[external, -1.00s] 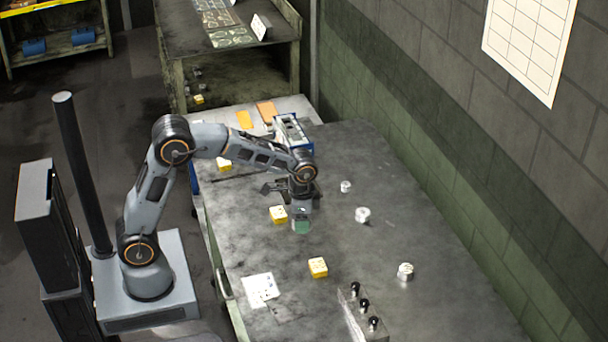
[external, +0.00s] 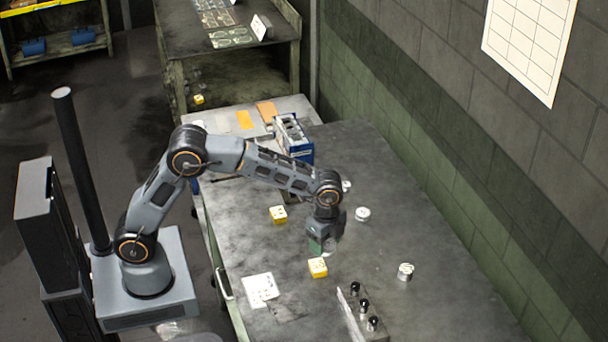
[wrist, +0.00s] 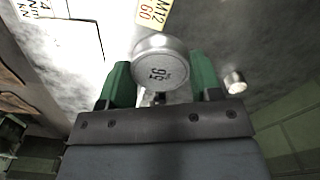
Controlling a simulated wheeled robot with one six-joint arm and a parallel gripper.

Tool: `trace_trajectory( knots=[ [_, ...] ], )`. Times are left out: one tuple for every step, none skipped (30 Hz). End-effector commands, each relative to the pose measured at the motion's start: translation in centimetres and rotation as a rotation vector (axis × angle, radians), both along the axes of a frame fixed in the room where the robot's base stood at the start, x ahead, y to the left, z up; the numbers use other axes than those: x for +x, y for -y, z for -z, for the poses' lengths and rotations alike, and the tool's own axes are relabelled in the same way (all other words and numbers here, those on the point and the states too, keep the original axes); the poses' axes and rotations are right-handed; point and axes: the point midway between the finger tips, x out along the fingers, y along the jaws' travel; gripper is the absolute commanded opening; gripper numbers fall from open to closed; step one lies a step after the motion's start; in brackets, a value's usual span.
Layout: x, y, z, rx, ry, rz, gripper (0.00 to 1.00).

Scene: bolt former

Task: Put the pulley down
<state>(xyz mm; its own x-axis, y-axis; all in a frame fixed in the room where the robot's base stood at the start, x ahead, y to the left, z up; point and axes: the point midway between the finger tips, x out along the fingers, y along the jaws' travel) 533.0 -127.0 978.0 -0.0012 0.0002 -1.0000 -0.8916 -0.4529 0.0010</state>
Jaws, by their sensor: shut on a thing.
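The pulley (wrist: 160,62) is a round silver piece with "56" marked on its face. It sits between the green fingertips of my gripper (wrist: 158,85) in the wrist view. My gripper (external: 322,245) is shut on it.
Silver round parts stand on the bench to the right (external: 363,214) and front right (external: 405,271). A white card (external: 260,289) lies front left. A block with black knobs (external: 363,314) stands in front.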

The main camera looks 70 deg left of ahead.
Motion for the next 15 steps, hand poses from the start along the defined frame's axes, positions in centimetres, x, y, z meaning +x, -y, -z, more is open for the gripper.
trace_trajectory(
  knots=[
    [1.2,0.3,0.4,0.001,-0.003,-0.001,0.31],
    [1.6,0.4,1.1,0.001,-0.004,-0.001,0.31],
    [2.1,0.5,1.9,0.001,-0.004,-0.001,0.31],
    [2.5,0.6,2.4,0.001,-0.005,-0.001,0.31],
    [2.9,0.7,2.9,0.001,-0.003,-0.001,0.31],
    [3.4,0.8,3.4,0.001,-0.003,-0.001,0.31],
    [3.7,0.9,3.8,0.000,-0.001,-0.001,0.31],
    [4.0,0.9,4.2,0.001,-0.003,-0.001,0.31],
    [4.3,1.0,4.6,0.000,-0.001,-0.001,0.31],
    [4.5,1.1,4.8,0.000,-0.001,-0.002,0.31],
    [4.7,1.1,5.1,0.000,-0.001,-0.002,0.31],
    [4.9,1.1,5.3,0.000,0.000,-0.002,0.31],
    [5.0,1.2,5.4,0.000,0.000,-0.002,0.31],
    [5.1,1.2,5.5,0.000,0.000,-0.002,0.31],
    [5.2,1.2,5.6,0.000,0.000,-0.002,0.31]
  ],
)
